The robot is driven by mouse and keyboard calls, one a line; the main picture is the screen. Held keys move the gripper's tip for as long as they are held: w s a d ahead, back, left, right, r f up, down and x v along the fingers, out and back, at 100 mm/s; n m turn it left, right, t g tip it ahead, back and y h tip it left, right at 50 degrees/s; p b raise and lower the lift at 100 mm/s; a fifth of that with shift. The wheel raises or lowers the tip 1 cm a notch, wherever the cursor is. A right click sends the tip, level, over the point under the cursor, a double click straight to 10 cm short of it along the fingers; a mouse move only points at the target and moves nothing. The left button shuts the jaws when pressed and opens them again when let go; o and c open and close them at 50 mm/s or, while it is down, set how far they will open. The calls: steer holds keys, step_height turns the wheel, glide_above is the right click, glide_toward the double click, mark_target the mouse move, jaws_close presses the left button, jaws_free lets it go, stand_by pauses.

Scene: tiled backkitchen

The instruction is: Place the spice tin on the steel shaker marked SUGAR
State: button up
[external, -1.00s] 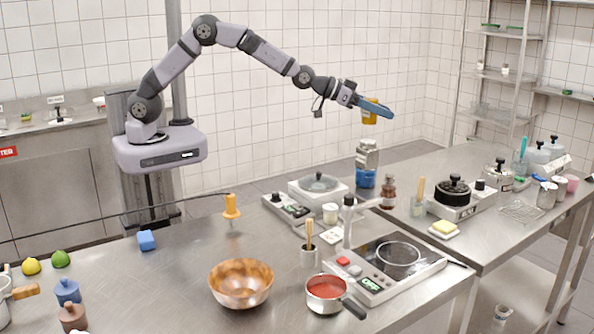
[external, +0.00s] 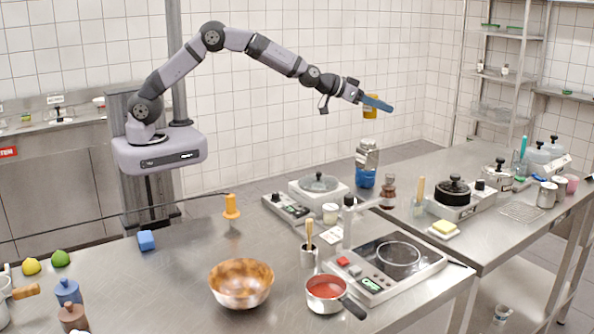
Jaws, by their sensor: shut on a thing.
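The spice tin, a small yellow-orange tin (external: 370,113), is held in the air at the end of my arm. My gripper (external: 376,103) has blue fingers and is shut on it; a finger crosses in front of the tin's middle. The tin looks roughly upright, well above the far counter. Two small steel containers stand at the right end of the far counter, one in front (external: 547,195) and one just behind it (external: 559,187). They may be shakers, but I cannot read the word SUGAR on either.
Below my gripper stands a tall clear jar with a blue base (external: 366,165), with a brown shaker (external: 387,192) beside it. A black-lidded pot (external: 453,188) and a butter dish (external: 444,230) sit farther right. A wire rack (external: 522,211) lies near the steel containers.

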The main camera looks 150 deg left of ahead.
step_height(320, 180, down, 8)
steer(key=shift+r, duration=0.25)
stand_by(0.4)
steer(key=shift+f, duration=0.2)
steer(key=o, duration=1.1)
steer(key=shift+r, duration=0.25)
steer(key=shift+b+v, duration=1.95)
steer(key=shift+v, duration=4.05)
